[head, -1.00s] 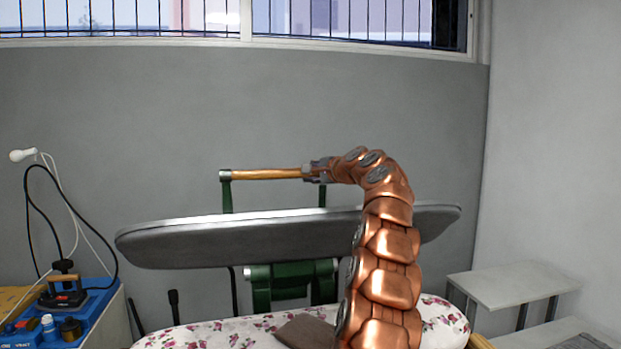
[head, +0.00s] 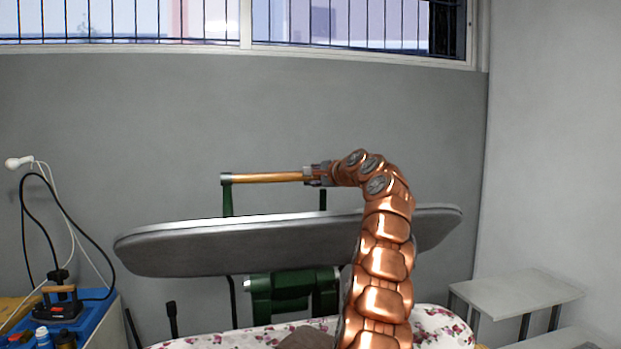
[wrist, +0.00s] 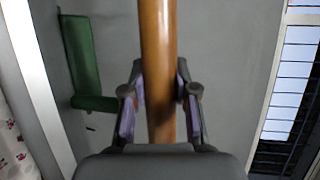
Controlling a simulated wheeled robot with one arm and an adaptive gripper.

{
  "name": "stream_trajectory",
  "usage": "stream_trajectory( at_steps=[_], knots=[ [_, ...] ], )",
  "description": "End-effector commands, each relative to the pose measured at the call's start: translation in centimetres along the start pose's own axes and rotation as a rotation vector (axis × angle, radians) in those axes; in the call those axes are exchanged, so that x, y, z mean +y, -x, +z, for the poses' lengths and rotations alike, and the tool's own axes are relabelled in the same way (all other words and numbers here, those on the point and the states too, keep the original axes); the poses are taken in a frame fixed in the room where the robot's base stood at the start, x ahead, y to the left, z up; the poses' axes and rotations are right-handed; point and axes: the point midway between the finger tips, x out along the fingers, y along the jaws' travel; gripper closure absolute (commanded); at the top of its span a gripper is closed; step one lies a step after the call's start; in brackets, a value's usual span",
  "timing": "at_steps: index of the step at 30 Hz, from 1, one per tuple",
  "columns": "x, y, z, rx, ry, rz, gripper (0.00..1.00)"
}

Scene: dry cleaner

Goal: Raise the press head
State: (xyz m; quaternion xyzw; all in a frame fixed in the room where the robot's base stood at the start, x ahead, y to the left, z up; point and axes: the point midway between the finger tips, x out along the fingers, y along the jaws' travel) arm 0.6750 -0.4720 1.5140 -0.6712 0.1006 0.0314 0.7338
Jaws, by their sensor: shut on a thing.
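The press head (head: 250,247) is a long grey padded board with a pale upper edge. It is raised, with a clear gap above the floral lower bed (head: 440,325). A wooden handle bar (head: 265,178) runs across above it on green brackets (head: 227,198). My gripper (head: 316,174) is shut on the right part of the handle. In the wrist view the wooden handle (wrist: 158,60) passes between both fingers (wrist: 160,98). My copper arm hides part of the press head and the handle's right end.
A blue unit (head: 88,322) with an iron (head: 59,300) and looping cables stands at the left. A small pale table (head: 515,292) stands at the right. A grey wall and a barred window (head: 350,22) are behind the press.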

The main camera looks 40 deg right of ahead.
Motion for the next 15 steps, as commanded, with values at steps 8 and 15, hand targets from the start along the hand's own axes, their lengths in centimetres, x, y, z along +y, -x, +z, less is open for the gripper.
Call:
stream_trajectory(
  at_steps=[8,15],
  knots=[
    [-0.16,0.08,0.00,0.002,0.001,-0.003,0.58],
    [-0.08,-0.03,0.12,-0.001,0.001,-0.001,0.45]
  ],
)
